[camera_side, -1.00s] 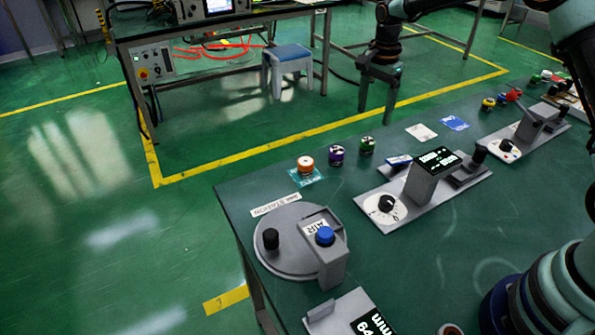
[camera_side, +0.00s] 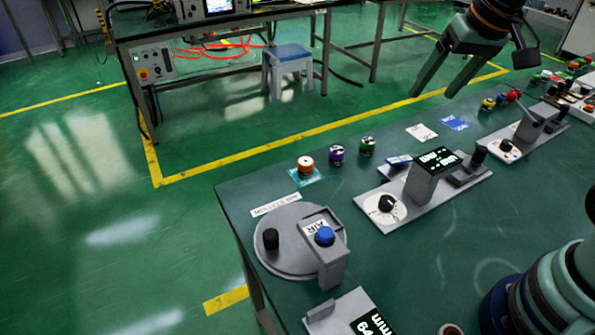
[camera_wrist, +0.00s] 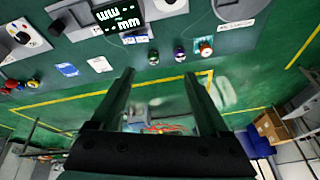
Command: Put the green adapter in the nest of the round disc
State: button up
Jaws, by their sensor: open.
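The green adapter (camera_side: 367,145), a short cylinder with dark and white markings, stands upright on the green table, right of a purple one. In the wrist view the adapter (camera_wrist: 153,57) shows beyond the fingertips, between their lines. The grey round disc (camera_side: 268,262) lies near the table's left edge, with a black knob and a blue-buttoned bracket; its nest cannot be made out clearly. In the wrist view the disc (camera_wrist: 238,10) is cut by the top edge. My gripper (camera_side: 436,96) is open and empty, tilted, above and behind the table's far edge, apart from the adapter.
A purple cylinder (camera_side: 336,155) and an orange one (camera_side: 306,165) on a teal square stand left of the adapter. A grey device with a display (camera_side: 434,172) stands in front. White (camera_side: 421,133) and blue (camera_side: 454,123) cards lie to the right.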

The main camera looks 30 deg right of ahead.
jog(key=s+n, duration=0.2)
jog(key=s, duration=0.1)
jog(key=s+f+n+t, duration=0.1)
jog(key=shift+s+a, duration=0.2)
jog(key=shift+a, duration=0.05)
jog(key=shift+o, duration=0.4)
jog(key=shift+s+f+n, duration=0.2)
jog(key=shift+s+n, duration=0.1)
jog(key=shift+s, duration=0.05)
jog(key=m+g, duration=0.5)
jog(key=m, duration=1.1)
send_over(369, 140)
notch_tip(369, 140, down, 12)
notch_tip(369, 140, down, 12)
jog(key=shift+a+r, duration=0.1)
grip_shut()
